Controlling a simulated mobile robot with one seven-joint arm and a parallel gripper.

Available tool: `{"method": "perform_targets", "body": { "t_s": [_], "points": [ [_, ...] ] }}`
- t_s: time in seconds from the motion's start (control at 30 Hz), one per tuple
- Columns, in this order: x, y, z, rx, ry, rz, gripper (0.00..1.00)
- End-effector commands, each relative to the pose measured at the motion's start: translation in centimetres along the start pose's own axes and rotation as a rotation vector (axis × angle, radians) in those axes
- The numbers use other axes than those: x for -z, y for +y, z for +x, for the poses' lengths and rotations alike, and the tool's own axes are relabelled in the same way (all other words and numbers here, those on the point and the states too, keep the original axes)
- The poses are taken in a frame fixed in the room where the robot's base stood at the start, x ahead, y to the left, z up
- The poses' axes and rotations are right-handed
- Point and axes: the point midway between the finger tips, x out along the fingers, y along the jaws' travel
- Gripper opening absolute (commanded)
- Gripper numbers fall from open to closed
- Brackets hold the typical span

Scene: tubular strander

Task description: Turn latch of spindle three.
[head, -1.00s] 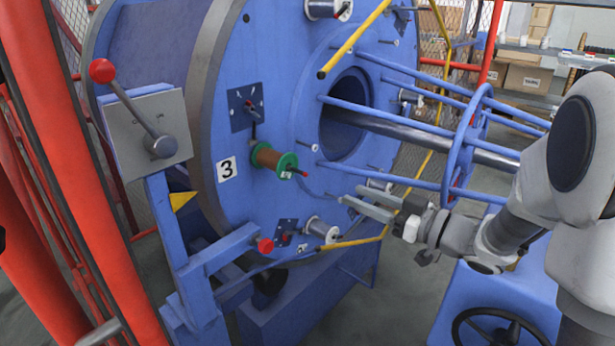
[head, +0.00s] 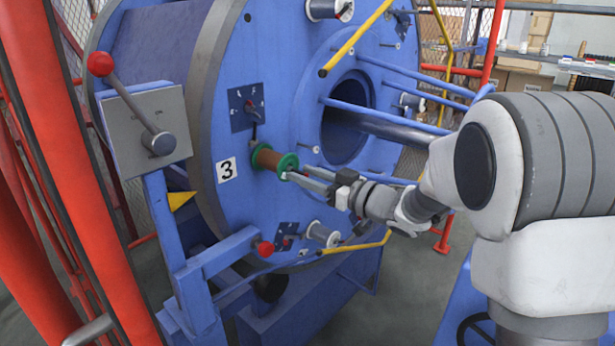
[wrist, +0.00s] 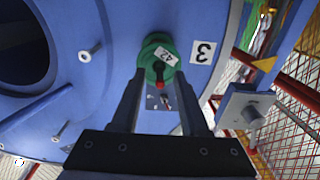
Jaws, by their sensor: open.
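The spool of spindle three has green flanges and a brown winding (head: 275,161). It sits on the blue disc beside the "3" label (head: 226,169). In the wrist view its green end flange (wrist: 155,48) faces me, with a small tag on it. My gripper (head: 294,172) is at the spool's outer end, open. In the wrist view its two fingers (wrist: 158,78) lie on either side of the latch. I cannot tell whether they touch it. In the head view the latch is hidden by the fingers.
A lever box (head: 150,125) with a red knob stands at the left on a blue post. Yellow bars (head: 356,40) and blue rods (head: 390,110) stick out near my arm. Another spool (head: 322,234) is below. A selector plate (head: 246,107) is above spool three.

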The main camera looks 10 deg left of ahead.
Motion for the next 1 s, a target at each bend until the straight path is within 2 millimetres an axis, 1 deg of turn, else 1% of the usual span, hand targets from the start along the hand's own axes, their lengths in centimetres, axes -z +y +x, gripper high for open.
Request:
{"method": "perform_targets", "body": {
  "t_s": [0.07, 0.1, 0.17, 0.2, 0.33, 0.37, 0.77, 1.0],
  "points": [
    [0.0, 0.0, 0.0, 0.000, 0.000, 0.000, 0.44],
    [0.0, 0.0, 0.0, 0.000, 0.000, 0.000, 0.43],
    [0.0, 0.0, 0.0, 0.000, 0.000, 0.000, 0.32],
    [0.0, 0.0, 0.0, 0.000, 0.000, 0.000, 0.25],
    [0.0, 0.0, -0.1, 0.000, 0.000, 0.000, 0.01],
    [0.0, 0.0, -0.1, 0.000, 0.000, 0.000, 0.00],
    [-0.2, 0.0, -0.1, 0.000, 0.010, 0.000, 0.00],
    [-1.0, 0.1, -0.1, -0.001, 0.081, -0.002, 0.00]
  ]
}}
